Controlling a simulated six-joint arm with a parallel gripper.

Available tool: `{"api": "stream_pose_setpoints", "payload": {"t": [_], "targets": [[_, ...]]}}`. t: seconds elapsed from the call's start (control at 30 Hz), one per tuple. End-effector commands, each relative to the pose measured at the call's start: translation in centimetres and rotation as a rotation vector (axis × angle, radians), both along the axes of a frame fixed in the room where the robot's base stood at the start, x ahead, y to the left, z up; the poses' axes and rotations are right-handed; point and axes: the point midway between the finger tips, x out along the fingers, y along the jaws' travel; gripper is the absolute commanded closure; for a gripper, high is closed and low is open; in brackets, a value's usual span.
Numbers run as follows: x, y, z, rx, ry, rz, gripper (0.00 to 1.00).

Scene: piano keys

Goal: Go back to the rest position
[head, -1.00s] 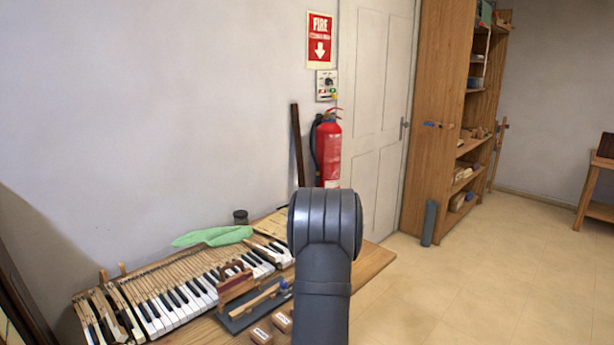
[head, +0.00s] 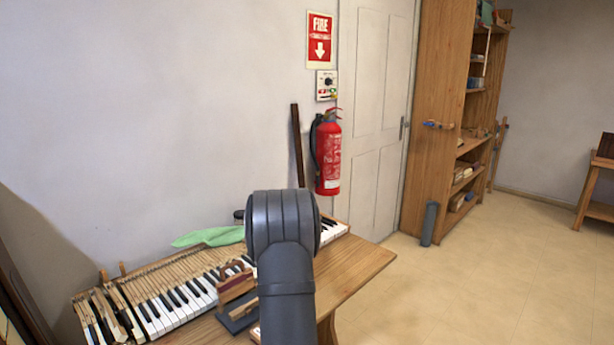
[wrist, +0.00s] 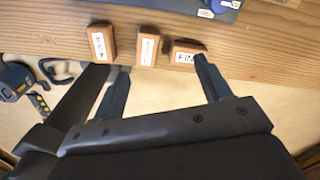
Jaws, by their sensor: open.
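My gripper (wrist: 160,86) shows in the wrist view with its two fingers spread apart and nothing between them. It hangs over the table's front edge, close to several small labelled wooden blocks. In the head view my dark grey arm rises in front of the table and hides the gripper. The piano keyboard (head: 165,302) lies on the wooden table (head: 345,268) to the left of and behind my arm. My arm covers part of the keys.
The labelled blocks (wrist: 148,47) sit at the table edge by a dark blue-grey board (wrist: 205,8). A reddish-brown wooden piece (head: 236,287) and a green cloth (head: 210,236) are on the table. A fire extinguisher (head: 328,155) hangs behind. The table's right end is clear.

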Motion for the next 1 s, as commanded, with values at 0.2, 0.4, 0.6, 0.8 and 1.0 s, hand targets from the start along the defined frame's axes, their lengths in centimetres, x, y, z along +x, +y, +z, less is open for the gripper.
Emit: {"api": "stream_pose_setpoints", "payload": {"t": [0.2,0.4,0.6,0.8,1.0], "targets": [[0.1,4.5,0.1,0.0,0.0,0.107,0.3],[-0.1,8.5,0.2,0.0,0.0,0.203,0.3],[-0.5,12.4,0.3,0.0,0.0,0.293,0.3],[-0.8,14.1,-0.5,-0.001,0.002,0.337,0.3],[-0.7,14.1,-1.6,-0.001,0.001,0.336,0.3]]}}
